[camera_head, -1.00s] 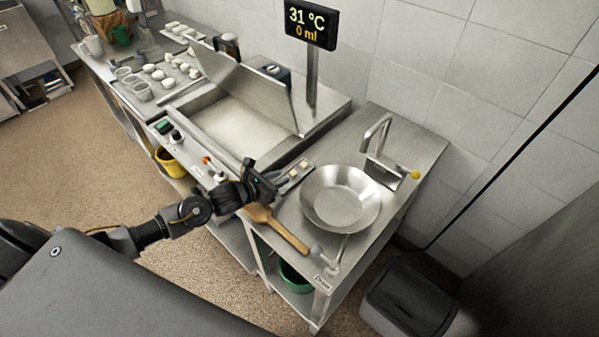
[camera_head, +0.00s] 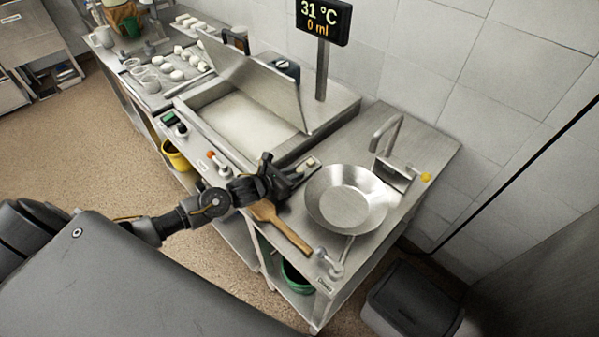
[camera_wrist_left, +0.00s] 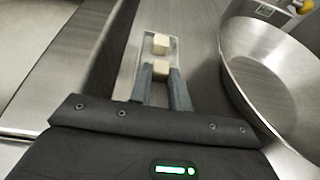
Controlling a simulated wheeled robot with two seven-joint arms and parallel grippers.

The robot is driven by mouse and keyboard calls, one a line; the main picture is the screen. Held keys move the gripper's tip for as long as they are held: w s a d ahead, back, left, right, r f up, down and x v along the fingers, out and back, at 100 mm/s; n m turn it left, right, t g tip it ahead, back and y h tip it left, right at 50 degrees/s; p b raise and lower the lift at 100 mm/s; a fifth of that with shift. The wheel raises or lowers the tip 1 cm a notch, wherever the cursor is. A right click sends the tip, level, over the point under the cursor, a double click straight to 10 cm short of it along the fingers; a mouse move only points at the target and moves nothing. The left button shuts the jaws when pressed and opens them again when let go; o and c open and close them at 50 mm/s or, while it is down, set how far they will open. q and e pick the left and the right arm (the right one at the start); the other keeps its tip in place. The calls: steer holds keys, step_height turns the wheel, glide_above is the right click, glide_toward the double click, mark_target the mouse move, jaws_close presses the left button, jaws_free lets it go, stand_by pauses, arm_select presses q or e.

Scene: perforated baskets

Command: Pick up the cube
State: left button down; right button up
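In the left wrist view, a small pale cube (camera_wrist_left: 160,68) sits between the fingertips of my left gripper (camera_wrist_left: 160,79), with a finger close on each side. I cannot tell whether the fingers press on it. A second pale cube (camera_wrist_left: 161,43) lies just beyond, clear of the fingers. Both are at a narrow tray (camera_wrist_left: 174,50). My right gripper is in neither view.
A wide steel pan (camera_head: 347,198) stands right of the gripper, and its wall (camera_wrist_left: 238,88) is close in the wrist view. A wooden spatula (camera_head: 283,228) lies in front. A steel basin with a raised lid (camera_head: 262,88) is behind left. A tap (camera_head: 386,135) stands behind the pan.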

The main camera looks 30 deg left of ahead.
arm_select(q)
steer(key=shift+w, duration=0.1)
steer(key=shift+r, duration=0.1)
steer(key=shift+r+b, duration=0.25)
steer(key=shift+b, duration=0.1)
step_height(320, 180, up, 2)
steer(key=shift+r+b, duration=0.1)
steer(key=shift+b, duration=0.65)
steer(key=s+a+r, duration=0.1)
steer(key=r, duration=0.1)
steer(key=s+a+r+b, duration=0.1)
steer(key=s+a+r, duration=0.1)
steer(key=a+r, duration=0.1)
steer(key=shift+r, duration=0.35)
steer(key=s+a+r+b, duration=0.4)
steer(key=s+a, duration=0.1)
steer(key=a, duration=0.2)
steer(key=shift+s+r, duration=0.15)
steer(key=shift+s, duration=0.15)
